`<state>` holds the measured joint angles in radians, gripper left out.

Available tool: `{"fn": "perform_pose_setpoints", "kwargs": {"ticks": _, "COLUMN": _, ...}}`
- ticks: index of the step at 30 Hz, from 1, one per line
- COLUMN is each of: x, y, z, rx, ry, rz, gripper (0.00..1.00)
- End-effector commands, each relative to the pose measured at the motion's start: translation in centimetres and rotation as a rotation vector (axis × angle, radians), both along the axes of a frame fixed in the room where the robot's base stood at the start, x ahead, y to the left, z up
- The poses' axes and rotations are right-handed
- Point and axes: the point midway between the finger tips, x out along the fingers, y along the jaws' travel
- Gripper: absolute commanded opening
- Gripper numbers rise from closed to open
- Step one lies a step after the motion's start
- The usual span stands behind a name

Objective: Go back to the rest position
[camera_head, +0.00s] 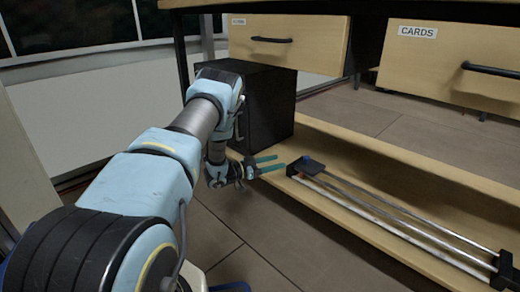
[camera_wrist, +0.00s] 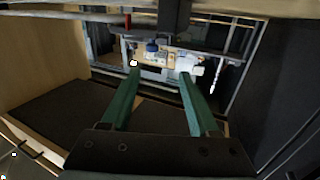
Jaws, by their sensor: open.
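My gripper (camera_head: 279,162) is at the end of my blue and grey arm, near the middle of the head view. Its two green fingers are apart, with nothing visible between them. They point right, close to the left end of the low wooden shelf (camera_head: 330,143) and in front of the black box (camera_head: 268,108). I cannot tell whether they touch the shelf. In the wrist view the gripper (camera_wrist: 160,75) shows both green fingers spread.
A metal rail frame (camera_head: 400,210) with black end blocks lies on the shelf. Above is a desk with a "CARDS" drawer (camera_head: 445,62) and another labelled drawer (camera_head: 288,42), both with black handles. Bare tiled floor (camera_head: 240,225) lies in front. Small blurred items (camera_wrist: 160,55) appear beyond the fingers.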

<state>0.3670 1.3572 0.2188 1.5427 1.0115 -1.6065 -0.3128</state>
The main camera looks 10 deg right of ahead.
Motion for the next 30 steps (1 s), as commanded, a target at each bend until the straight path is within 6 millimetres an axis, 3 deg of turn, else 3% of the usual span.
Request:
{"fn": "perform_pose_setpoints", "kwargs": {"ticks": 5, "x": 4.7, "y": 2.4, "z": 4.9, "rx": 0.125, "ry": -0.015, "rz": 0.213, "gripper": 0.61}}
{"fn": "perform_pose_setpoints", "kwargs": {"ticks": 9, "x": 8.0, "y": 7.0, "z": 9.5, "rx": 0.281, "ry": 0.026, "rz": 0.456, "gripper": 0.61}}
{"fn": "perform_pose_setpoints", "kwargs": {"ticks": 14, "x": 8.1, "y": 13.4, "z": 14.0, "rx": 0.451, "ry": 0.144, "rz": 0.699, "gripper": 0.61}}
{"fn": "perform_pose_setpoints", "kwargs": {"ticks": 17, "x": 6.0, "y": 17.5, "z": 16.3, "rx": 0.552, "ry": 0.248, "rz": 0.825, "gripper": 0.61}}
{"fn": "perform_pose_setpoints", "kwargs": {"ticks": 20, "x": 2.5, "y": 21.2, "z": 18.3, "rx": 0.647, "ry": 0.374, "rz": 0.926, "gripper": 0.61}}
{"fn": "perform_pose_setpoints", "kwargs": {"ticks": 24, "x": -4.7, "y": 25.5, "z": 20.6, "rx": 0.769, "ry": 0.579, "rz": 1.022, "gripper": 0.61}}
{"fn": "perform_pose_setpoints", "kwargs": {"ticks": 30, "x": -15.3, "y": 28.5, "z": 22.6, "rx": 0.893, "ry": 0.848, "rz": 1.066, "gripper": 0.61}}
